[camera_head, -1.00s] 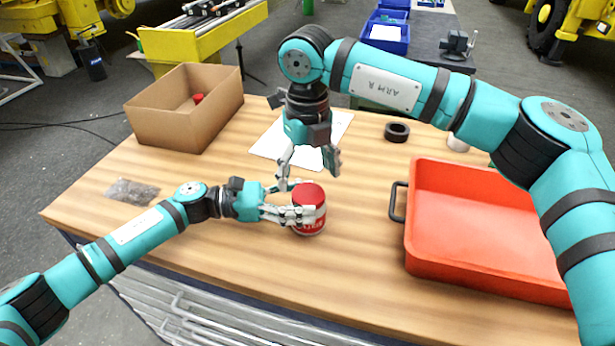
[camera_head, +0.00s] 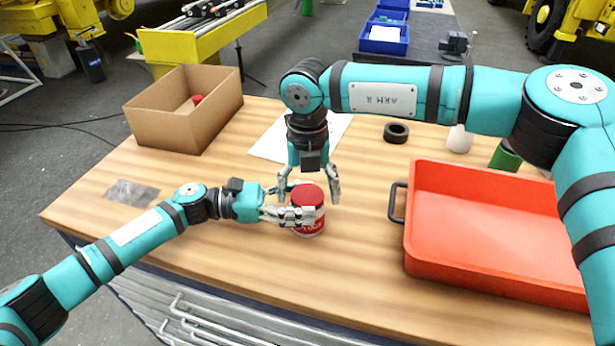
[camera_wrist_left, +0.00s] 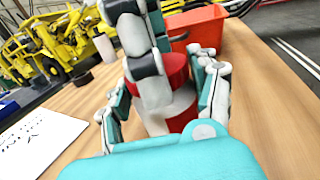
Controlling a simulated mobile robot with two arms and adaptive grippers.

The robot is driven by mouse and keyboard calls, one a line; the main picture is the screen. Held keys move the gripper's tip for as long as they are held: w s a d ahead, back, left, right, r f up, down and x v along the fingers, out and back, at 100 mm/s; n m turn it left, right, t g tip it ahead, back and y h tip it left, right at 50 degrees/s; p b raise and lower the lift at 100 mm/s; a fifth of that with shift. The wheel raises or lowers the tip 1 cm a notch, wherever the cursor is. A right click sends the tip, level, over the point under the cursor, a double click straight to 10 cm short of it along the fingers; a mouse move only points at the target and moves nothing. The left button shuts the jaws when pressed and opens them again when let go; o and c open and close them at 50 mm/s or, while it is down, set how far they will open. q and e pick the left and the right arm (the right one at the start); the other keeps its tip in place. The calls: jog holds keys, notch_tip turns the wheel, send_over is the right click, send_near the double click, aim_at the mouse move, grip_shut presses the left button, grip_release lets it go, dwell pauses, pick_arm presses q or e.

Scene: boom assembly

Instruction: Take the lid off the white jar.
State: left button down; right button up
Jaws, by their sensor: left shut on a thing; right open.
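The jar (camera_head: 309,228) stands upright on the table, with a white and red body and a red lid (camera_head: 307,194) on top. It also shows in the left wrist view, partly covered by fingers, with its white body (camera_wrist_left: 184,101) below the red lid (camera_wrist_left: 176,66). My left gripper (camera_head: 290,214) is shut on the jar's body from the left. My right gripper (camera_head: 308,187) points down from above, open, with its fingers on either side of the lid. Whether those fingers touch the lid cannot be told.
A red-orange tray (camera_head: 480,225) with a dark handle stands to the right. A cardboard box (camera_head: 165,130) is at the back left. A white sheet (camera_head: 265,148), a black ring (camera_head: 396,132), a small white object (camera_head: 460,140) and a green item (camera_head: 505,158) lie behind. A clear bag (camera_head: 132,192) is at left.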

pick_arm(q)
jog(key=shift+f, duration=0.1)
pick_arm(e)
jog(key=shift+f, duration=0.1)
jog(key=c, duration=1.2)
jog(key=n, duration=0.3)
jog(key=shift+c, duration=0.2)
jog(key=o, duration=1.3)
jog(key=shift+c, duration=0.2)
